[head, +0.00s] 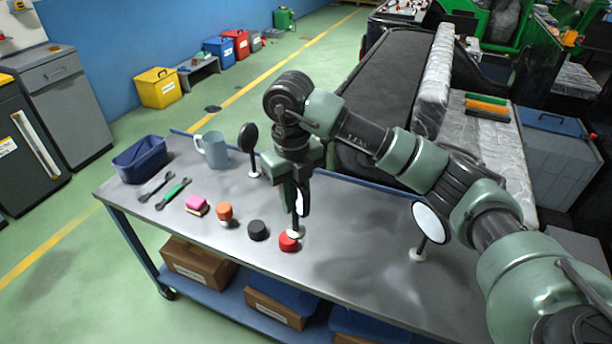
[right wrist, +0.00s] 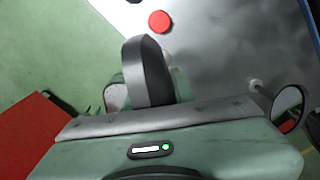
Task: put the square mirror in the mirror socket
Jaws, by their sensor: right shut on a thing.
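My right gripper (head: 298,193) is above the front middle of the metal table, pointing down. It is shut on a dark-backed mirror (head: 304,197), partly hidden by the fingers; I cannot clearly tell its shape. A pale stem and base (head: 296,234) show just below it, close to the table. Another mirror (head: 248,137) with a dark rounded back stands upright on a stem at the left. An oval mirror (head: 430,222) stands at the right and shows in the right wrist view (right wrist: 290,108). I cannot make out the mirror socket. My left gripper is not in view.
On the table (head: 365,275) are a blue bin (head: 140,160), a mug (head: 213,150), tools, a pink-topped block (head: 196,205), an orange knob (head: 225,213), a black puck (head: 258,230) and a red puck (head: 289,242). A vehicle with a grey seat (head: 468,145) stands behind.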

